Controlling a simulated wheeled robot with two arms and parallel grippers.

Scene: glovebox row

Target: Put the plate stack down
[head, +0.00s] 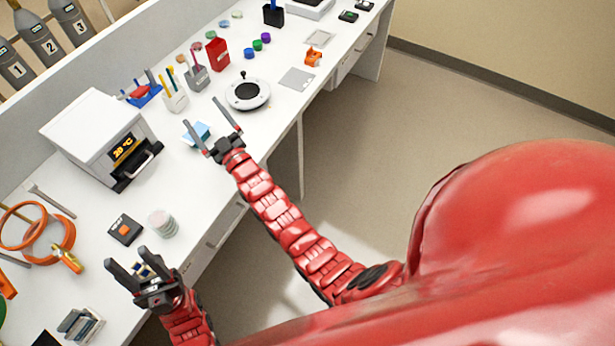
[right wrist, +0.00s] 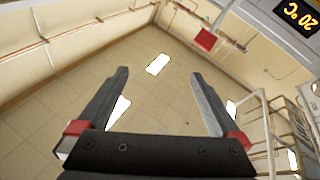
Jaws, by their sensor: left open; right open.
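The plate stack (head: 162,222) is a short, pale, round stack of clear dishes. It stands upright on the white bench in the head view, right of a black box with an orange button. My left gripper (head: 127,257) is open, a little nearer to me and left of the stack, apart from it. My right gripper (head: 202,112) is open and raised, further along the bench near a light-blue item (head: 201,131). The right wrist view shows its spread fingers (right wrist: 158,95) with nothing between them.
The white oven-like box (head: 97,135) with a "20 °C" display stands behind the stack. The black button box (head: 125,229) is close to the stack. Orange rings (head: 62,240) and tools lie at the left. A round device (head: 247,93) and cups stand further along the bench (head: 195,175).

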